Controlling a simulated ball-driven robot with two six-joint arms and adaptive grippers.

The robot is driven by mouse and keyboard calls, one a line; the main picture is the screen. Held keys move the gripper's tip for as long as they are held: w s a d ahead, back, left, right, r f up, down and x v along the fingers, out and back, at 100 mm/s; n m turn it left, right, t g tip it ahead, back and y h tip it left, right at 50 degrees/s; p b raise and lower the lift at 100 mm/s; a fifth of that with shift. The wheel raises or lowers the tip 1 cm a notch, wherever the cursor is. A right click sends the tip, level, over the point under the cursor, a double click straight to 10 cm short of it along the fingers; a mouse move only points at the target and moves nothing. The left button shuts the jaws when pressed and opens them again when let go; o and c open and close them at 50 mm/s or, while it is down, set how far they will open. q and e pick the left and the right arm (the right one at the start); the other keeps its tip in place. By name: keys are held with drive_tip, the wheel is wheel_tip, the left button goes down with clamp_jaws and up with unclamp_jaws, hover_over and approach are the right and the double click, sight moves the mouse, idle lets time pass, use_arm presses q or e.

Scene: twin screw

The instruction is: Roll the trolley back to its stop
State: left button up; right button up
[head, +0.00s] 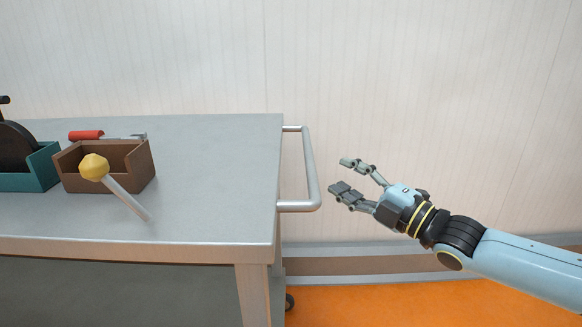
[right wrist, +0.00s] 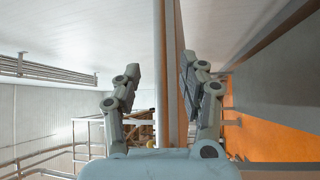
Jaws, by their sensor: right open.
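The trolley (head: 220,175) has a grey top and stands at the left of the head view, with its left end out of frame. Its metal bar handle (head: 310,165) sticks out from the right end. My right gripper (head: 341,174) is just right of the handle, apart from it, with its fingers spread and pointing left towards the bar. In the right wrist view my right gripper (right wrist: 160,78) also shows spread fingers. No stop can be made out. My left gripper is not in view.
A pale wall (head: 420,80) stands behind. Orange floor (head: 400,305) lies clear at the right.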

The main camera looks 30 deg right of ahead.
sight(312, 154)
drive_tip(key=b+x, duration=0.2)
drive_tip(key=x, duration=0.7)
drive_tip(key=shift+w+r, duration=0.15)
drive_tip(key=shift+w, duration=0.1)
drive_tip(key=shift+w+a, duration=0.15)
drive_tip(key=shift+w, duration=0.4)
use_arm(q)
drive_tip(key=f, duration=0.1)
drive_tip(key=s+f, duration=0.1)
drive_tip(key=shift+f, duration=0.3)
use_arm(e)
clamp_jaws()
